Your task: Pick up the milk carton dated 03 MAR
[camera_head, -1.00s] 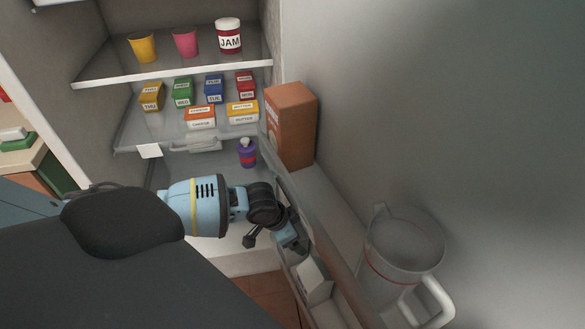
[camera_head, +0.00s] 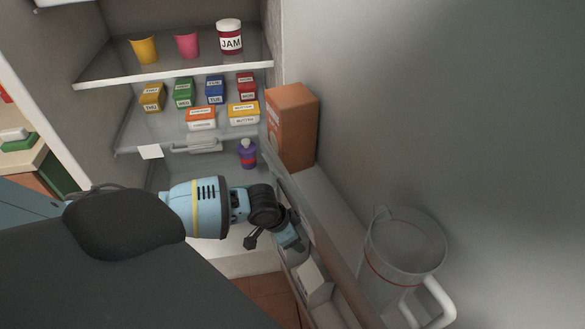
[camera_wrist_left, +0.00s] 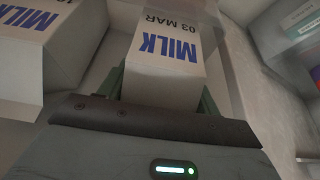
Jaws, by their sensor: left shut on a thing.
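The milk carton dated 03 MAR (camera_wrist_left: 165,62) is white with blue MILK lettering and shows in the middle of the left wrist view. My left gripper (camera_wrist_left: 163,92) is shut on it, with a green finger on each side. A second white MILK carton (camera_wrist_left: 42,45) stands to the left, its date not readable. In the head view my left gripper (camera_head: 280,243) reaches down at the fridge door shelf. A white carton (camera_head: 314,281) shows in that shelf just below the gripper; I cannot tell which carton it is. My right gripper is not in view.
The door shelf also holds an orange-brown box (camera_head: 292,125) and a clear jug (camera_head: 404,250). A purple bottle (camera_head: 247,154) stands inside the fridge near the door. Small labelled boxes, cups and a jam jar (camera_head: 229,38) stand on the shelves above.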

